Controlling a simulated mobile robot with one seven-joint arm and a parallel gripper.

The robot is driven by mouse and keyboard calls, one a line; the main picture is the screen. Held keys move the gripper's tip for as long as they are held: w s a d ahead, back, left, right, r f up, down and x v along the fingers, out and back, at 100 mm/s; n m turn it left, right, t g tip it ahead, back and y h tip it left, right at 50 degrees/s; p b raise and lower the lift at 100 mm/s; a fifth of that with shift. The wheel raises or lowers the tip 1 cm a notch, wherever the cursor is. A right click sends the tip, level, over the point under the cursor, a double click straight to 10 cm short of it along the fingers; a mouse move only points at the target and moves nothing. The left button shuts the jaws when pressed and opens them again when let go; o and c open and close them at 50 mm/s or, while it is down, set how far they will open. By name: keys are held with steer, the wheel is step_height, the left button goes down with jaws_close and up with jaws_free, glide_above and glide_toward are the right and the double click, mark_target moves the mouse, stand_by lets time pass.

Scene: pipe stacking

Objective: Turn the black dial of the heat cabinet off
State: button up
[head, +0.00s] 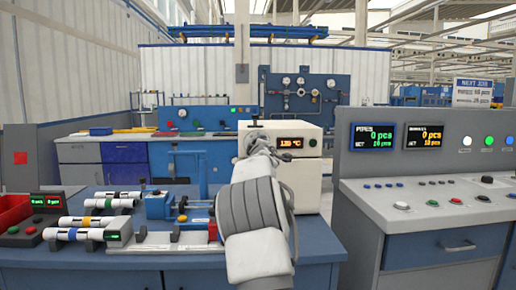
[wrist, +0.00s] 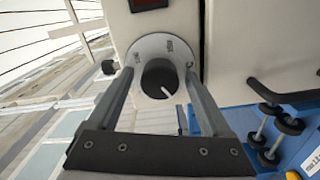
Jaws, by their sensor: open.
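The heat cabinet (head: 313,171) is a cream box on the bench, with an orange display (head: 291,143) that seems to read 120 °C. In the wrist view, its black dial (wrist: 157,79) sits on a round grey plate (wrist: 148,47) with small dark labels. A white mark on the dial points to the lower right of that picture. My gripper (wrist: 158,74) is open, one finger on each side of the dial; I cannot tell whether they touch it. In the head view, my arm covers the dial and the cabinet's lower left front.
A blue bench (head: 180,260) carries banded pipes (head: 88,221), a blue vice-like fixture (head: 158,205) and a red bin (head: 14,210) at left. A grey control console (head: 440,205) with two displays stands at right.

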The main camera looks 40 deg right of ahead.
steer(key=shift+s+a, duration=0.1)
steer(key=b+v, duration=0.2)
steer(key=v, duration=1.5)
steer(key=shift+s+a+f, duration=0.1)
steer(key=shift+a, duration=0.05)
steer(key=s+a+f+m+g+y, duration=0.25)
steer(key=s+a+f, duration=0.35)
steer(key=a, duration=0.4)
steer(key=s+a+f+m+g+y, duration=0.2)
steer(key=s+a+f+m+y, duration=0.25)
steer(key=s+a, duration=0.4)
steer(key=s+a+f+m+g+y, duration=0.1)
steer(key=s+a+f+g, duration=0.2)
steer(key=s+a+f, duration=0.35)
steer(key=s+a+f+m+g+y, duration=0.1)
steer(key=s+a+f+g, duration=0.15)
steer(key=s+a, duration=0.65)
step_height(320, 180, up, 27)
steer(key=p, duration=2.7)
steer(key=shift+s+r+p, duration=0.15)
steer(key=shift+s+p, duration=0.2)
steer(key=shift+p, duration=0.05)
